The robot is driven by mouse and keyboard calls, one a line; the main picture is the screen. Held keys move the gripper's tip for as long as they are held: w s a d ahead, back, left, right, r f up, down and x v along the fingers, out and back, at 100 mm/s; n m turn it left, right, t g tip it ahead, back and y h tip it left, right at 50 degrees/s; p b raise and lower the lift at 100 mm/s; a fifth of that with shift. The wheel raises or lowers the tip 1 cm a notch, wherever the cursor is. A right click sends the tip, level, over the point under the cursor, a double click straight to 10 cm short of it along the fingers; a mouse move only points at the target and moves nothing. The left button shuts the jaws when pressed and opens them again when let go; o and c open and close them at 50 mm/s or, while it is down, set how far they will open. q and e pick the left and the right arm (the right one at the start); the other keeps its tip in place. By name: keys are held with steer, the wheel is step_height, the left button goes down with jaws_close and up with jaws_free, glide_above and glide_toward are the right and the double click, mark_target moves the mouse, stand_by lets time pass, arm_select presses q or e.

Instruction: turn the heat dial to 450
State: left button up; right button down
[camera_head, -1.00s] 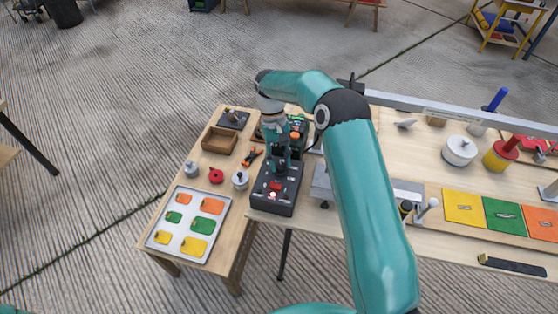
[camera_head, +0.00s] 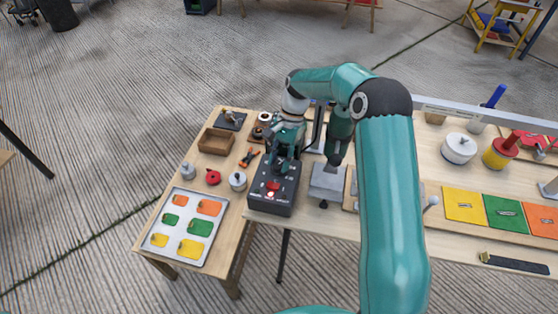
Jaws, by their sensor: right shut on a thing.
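A dark control box (camera_head: 268,203) with a red button (camera_head: 272,186) stands at the left end of the long wooden table. My right gripper (camera_head: 284,166) points down onto the back part of the box's top. It is shut on the heat dial, which the fingers and wrist hide. Small pale markings show beside the fingers, too small to read, so the dial's setting cannot be told. My left gripper is not in view.
A grey block (camera_head: 327,182) with a dark green upright device (camera_head: 339,140) stands close right of the box. On the side table (camera_head: 238,228) are a tray of coloured pieces (camera_head: 161,241), a wooden box (camera_head: 217,141) and small weights (camera_head: 238,181). My right forearm crosses the long table.

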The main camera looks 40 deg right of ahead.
steer(key=m+t, duration=0.2)
steer(key=m, duration=0.2)
steer(key=shift+d+m+b, duration=0.1)
steer(key=shift+m+b, duration=0.3)
stand_by(0.4)
steer(key=c, duration=0.8)
jaws_free()
steer(key=shift+s, duration=0.1)
steer(key=v, duration=1.2)
